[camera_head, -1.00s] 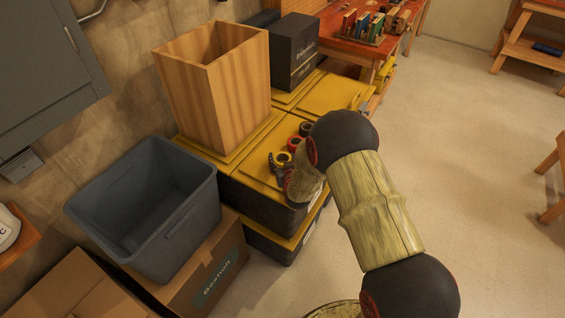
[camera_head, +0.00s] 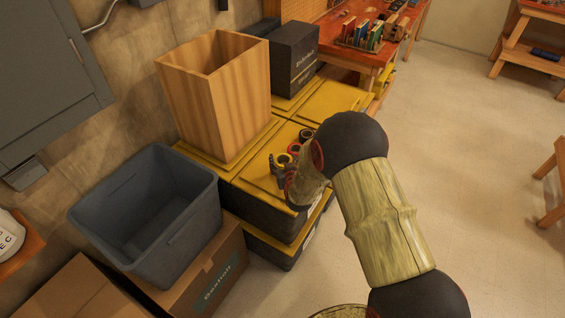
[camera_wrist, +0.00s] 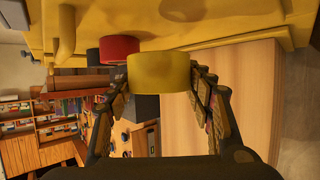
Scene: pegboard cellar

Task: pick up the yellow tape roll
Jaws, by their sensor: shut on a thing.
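The yellow tape roll (camera_head: 284,159) is over the front part of a yellow storage-box lid (camera_head: 258,172). My gripper (camera_head: 279,165) is around it, and the arm hides part of both. In the wrist view the yellow roll (camera_wrist: 158,73) sits between the two fingers of my gripper (camera_wrist: 160,82), which is shut on it. I cannot tell whether the roll touches the lid.
A red tape roll (camera_head: 294,147) and a black one (camera_head: 306,135) are close behind. A tall wooden bin (camera_head: 215,105) stands to the left, with a dark box (camera_head: 293,62) behind. An open grey tub (camera_head: 150,215) is at front left.

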